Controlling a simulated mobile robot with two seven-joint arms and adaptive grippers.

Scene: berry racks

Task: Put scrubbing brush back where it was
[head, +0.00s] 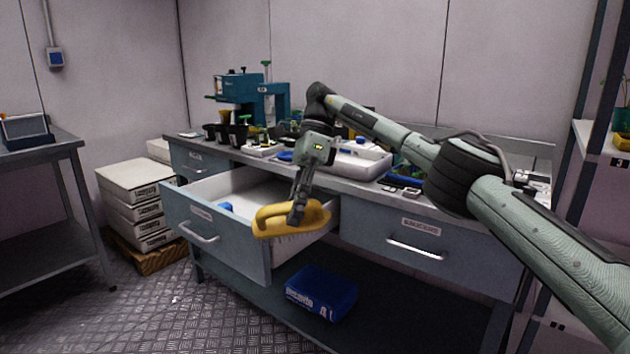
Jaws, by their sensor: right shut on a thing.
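A yellow scrubbing brush (315,218) with pale bristles facing down hangs in my right gripper (297,212). The gripper is shut on the brush's handle and points downward. The brush is in front of the open drawer (216,240) in the picture, over its right front part; I cannot tell its exact height above the rim. The drawer is pulled out from the bench and has a white inside with a small blue thing (226,207) in it. The brush and gripper hide part of the drawer's right side. My left gripper is not in view.
A closed drawer (425,245) is to the right. A blue box (321,292) lies on the lower shelf. Stacked white boxes (136,184) stand left of the bench.

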